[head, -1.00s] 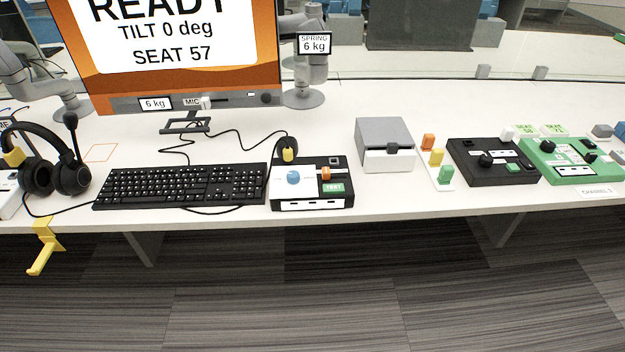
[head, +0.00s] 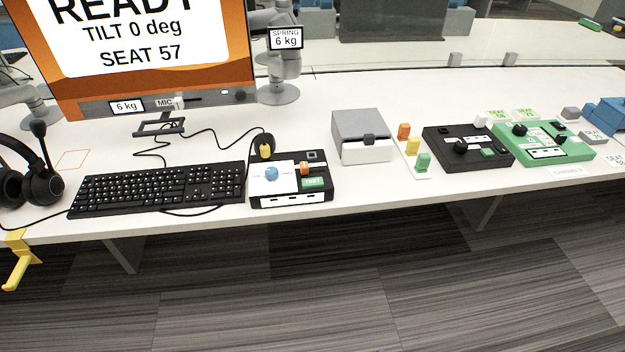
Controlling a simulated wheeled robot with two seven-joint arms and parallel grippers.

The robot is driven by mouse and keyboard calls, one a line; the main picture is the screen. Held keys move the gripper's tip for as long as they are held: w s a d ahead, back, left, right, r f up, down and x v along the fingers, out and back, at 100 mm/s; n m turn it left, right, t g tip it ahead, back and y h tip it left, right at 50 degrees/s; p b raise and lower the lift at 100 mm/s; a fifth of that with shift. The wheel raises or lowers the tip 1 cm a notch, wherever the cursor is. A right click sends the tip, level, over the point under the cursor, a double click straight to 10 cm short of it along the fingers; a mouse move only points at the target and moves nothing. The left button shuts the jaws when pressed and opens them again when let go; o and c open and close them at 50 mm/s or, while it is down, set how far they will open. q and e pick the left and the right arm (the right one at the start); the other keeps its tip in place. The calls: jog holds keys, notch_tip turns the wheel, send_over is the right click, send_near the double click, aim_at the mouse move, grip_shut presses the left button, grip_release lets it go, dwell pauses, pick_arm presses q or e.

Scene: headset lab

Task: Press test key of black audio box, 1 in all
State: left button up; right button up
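A black audio box (head: 261,199) with a white top panel stands near the table's front edge, right of the keyboard. It has a blue knob (head: 271,174), an orange slider (head: 305,168) and a green key marked TEST (head: 313,182) at its front right. A second black box (head: 455,160) stands farther right, with a black knob (head: 460,147) and a green key (head: 488,152) whose marking I cannot read. Neither gripper is in the head view, and nothing touches the boxes.
A black keyboard (head: 155,190) and a headset (head: 38,180) lie left. A grey-and-white drawer box (head: 362,137), orange, yellow and green blocks (head: 413,146) and a green box (head: 545,143) stand right. A monitor (head: 150,75) reads READY. A yellow hook (head: 18,262) hangs from the front edge.

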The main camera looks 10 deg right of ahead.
grip_shut()
dwell(1.5)
